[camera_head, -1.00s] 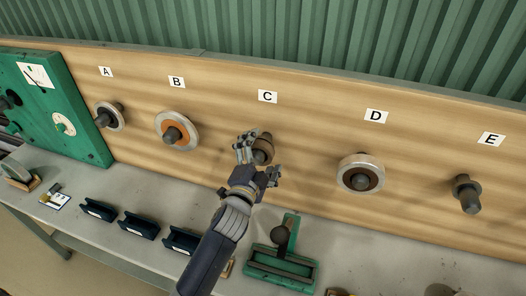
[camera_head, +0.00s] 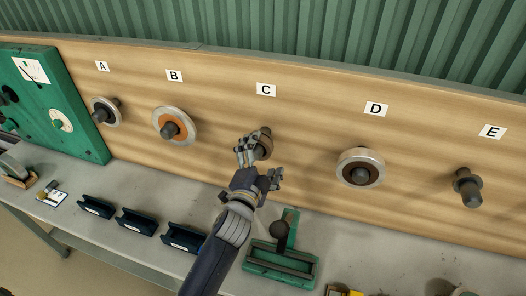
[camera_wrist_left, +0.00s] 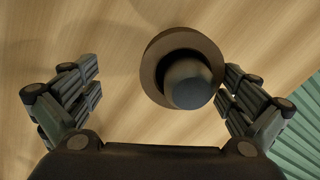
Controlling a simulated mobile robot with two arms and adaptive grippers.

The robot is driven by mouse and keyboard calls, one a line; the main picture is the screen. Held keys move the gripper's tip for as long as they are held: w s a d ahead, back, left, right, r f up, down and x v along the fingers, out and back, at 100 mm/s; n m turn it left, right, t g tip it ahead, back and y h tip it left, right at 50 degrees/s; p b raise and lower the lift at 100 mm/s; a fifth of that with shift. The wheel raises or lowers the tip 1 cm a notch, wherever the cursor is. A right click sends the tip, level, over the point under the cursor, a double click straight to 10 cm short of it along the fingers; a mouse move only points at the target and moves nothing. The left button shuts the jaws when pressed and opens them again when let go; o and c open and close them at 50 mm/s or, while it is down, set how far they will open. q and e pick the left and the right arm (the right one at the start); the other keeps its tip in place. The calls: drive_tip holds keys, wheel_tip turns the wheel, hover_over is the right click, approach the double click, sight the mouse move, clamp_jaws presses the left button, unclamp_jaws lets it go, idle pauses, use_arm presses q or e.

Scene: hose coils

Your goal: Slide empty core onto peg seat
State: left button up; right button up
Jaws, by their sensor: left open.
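Below the C label (camera_head: 265,90), a brown ring-shaped core (camera_head: 266,141) sits around a dark round-ended peg on the wooden board. In the left wrist view the core (camera_wrist_left: 152,58) surrounds the peg (camera_wrist_left: 187,84), whose end sticks out toward me. My left gripper (camera_head: 260,164) is open in front of peg C. In the wrist view its fingers (camera_wrist_left: 158,80) are spread to either side of the core and peg; the right fingers are close to the core, the left ones well apart. Fingers partly hide the core in the head view. My right gripper is not in view.
Peg A (camera_head: 101,114), peg B (camera_head: 168,128) and peg D (camera_head: 360,176) carry rings. Peg E (camera_head: 468,190) shows no large ring. Below, dark blue trays (camera_head: 136,222) and a green stand (camera_head: 283,262) with a dark knob are on the grey bench (camera_head: 75,238).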

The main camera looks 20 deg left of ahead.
use_arm(q)
drive_tip(key=shift+s+d+f, duration=0.15)
drive_tip(key=shift+s+f, duration=0.05)
drive_tip(key=shift+r, duration=0.15)
drive_tip(key=shift+w+a+r+p, duration=0.7)
drive_tip(key=shift+w+p, duration=0.1)
drive_tip(key=shift+w, duration=0.15)
drive_tip(key=shift+s+f, duration=0.1)
idle(0.8)
drive_tip(key=shift+s+d+f+b, duration=0.3)
drive_tip(key=shift+s+f+b, duration=0.05)
drive_tip(key=shift+s, duration=0.2)
drive_tip(key=shift+s+d+f+b, duration=0.3)
drive_tip(key=shift+s+f, duration=0.05)
drive_tip(key=shift+s, duration=0.15)
drive_tip(key=shift+s+f+p, duration=0.1)
drive_tip(key=shift+f+p, duration=0.05)
drive_tip(key=shift+p, duration=0.2)
idle(2.3)
idle(0.7)
